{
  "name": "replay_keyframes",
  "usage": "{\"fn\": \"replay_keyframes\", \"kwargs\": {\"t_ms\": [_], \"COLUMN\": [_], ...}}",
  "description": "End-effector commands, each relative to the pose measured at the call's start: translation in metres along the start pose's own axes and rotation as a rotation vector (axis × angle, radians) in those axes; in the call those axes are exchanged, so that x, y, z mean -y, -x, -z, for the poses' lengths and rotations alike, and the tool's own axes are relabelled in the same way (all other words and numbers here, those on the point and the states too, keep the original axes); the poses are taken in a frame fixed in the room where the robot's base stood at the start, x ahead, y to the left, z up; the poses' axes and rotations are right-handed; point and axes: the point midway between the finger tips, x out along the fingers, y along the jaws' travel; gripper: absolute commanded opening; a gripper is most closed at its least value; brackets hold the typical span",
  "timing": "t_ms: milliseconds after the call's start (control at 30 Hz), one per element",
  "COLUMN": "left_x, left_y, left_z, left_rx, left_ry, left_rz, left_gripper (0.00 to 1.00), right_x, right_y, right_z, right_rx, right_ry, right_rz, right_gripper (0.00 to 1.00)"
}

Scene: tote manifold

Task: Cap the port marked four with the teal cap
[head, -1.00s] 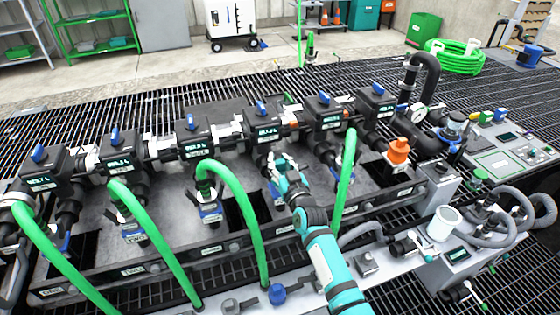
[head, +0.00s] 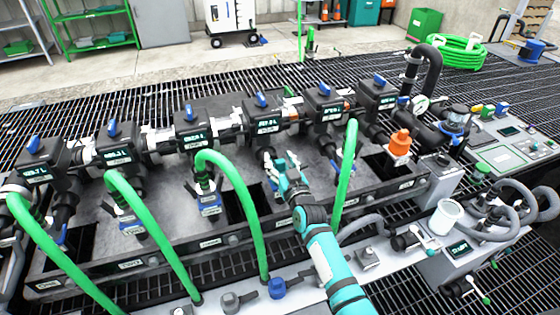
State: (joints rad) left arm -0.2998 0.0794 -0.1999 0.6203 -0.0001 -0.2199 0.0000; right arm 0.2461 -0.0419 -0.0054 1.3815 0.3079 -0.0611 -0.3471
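My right gripper (head: 281,160), teal and grey, is low over the grey manifold deck at the fourth valve branch from the left. Its fingers point away from me and hide most of the port there. A blue collar shows just beside the fingers. The fourth valve block (head: 264,120) stands behind them, with a lit display and a blue handle. My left gripper is not in view.
Green hoses (head: 240,205) arch up to neighbouring ports on both sides of the arm. An orange cap (head: 400,141) sits on the rightmost port. A blue cap (head: 283,287) and a grey fitting (head: 236,300) lie on the front rail. A white cup (head: 445,218) stands at right.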

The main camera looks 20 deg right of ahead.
Motion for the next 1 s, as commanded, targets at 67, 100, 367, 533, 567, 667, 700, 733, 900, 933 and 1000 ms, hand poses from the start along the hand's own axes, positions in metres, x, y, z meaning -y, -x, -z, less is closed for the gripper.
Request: {"fn": "replay_keyframes", "kwargs": {"t_ms": [67, 100, 367, 533, 567, 667, 700, 733, 900, 933, 1000], "left_x": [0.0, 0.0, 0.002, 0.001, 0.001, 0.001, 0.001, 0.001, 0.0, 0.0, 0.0], "left_y": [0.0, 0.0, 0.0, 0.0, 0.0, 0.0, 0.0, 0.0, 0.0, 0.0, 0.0], "left_z": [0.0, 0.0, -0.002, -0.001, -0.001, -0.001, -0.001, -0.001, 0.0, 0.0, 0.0], "left_rx": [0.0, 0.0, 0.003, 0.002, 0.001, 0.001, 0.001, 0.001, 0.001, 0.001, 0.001], "left_ry": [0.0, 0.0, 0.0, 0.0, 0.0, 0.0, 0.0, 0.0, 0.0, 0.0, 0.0], "left_rz": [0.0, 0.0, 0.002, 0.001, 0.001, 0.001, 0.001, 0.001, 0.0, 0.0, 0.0], "left_gripper": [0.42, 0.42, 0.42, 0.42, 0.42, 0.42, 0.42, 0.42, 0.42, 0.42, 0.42], "right_x": [0.0, 0.0, 0.0, 0.0, 0.0, 0.0, 0.0, 0.0, 0.0, 0.0, 0.0], "right_y": [0.0, 0.0, 0.011, 0.043, 0.05, 0.072, 0.081, 0.086, 0.11, 0.113, 0.117], "right_z": [0.0, 0.0, -0.002, -0.002, -0.003, -0.002, -0.002, -0.002, -0.001, -0.001, -0.001], "right_rx": [0.0, 0.001, 0.003, 0.003, 0.004, 0.003, 0.003, 0.003, 0.002, 0.001, 0.001], "right_ry": [0.0, 0.0, -0.001, 0.0, 0.001, 0.0, 0.0, -0.001, 0.001, 0.001, 0.001], "right_rz": [0.0, 0.0, 0.0, 0.0, 0.0, 0.0, 0.0, 0.0, 0.0, 0.0, 0.0], "right_gripper": [0.52, 0.52, 0.52, 0.52, 0.52, 0.52, 0.52, 0.52, 0.52, 0.52, 0.52]}}
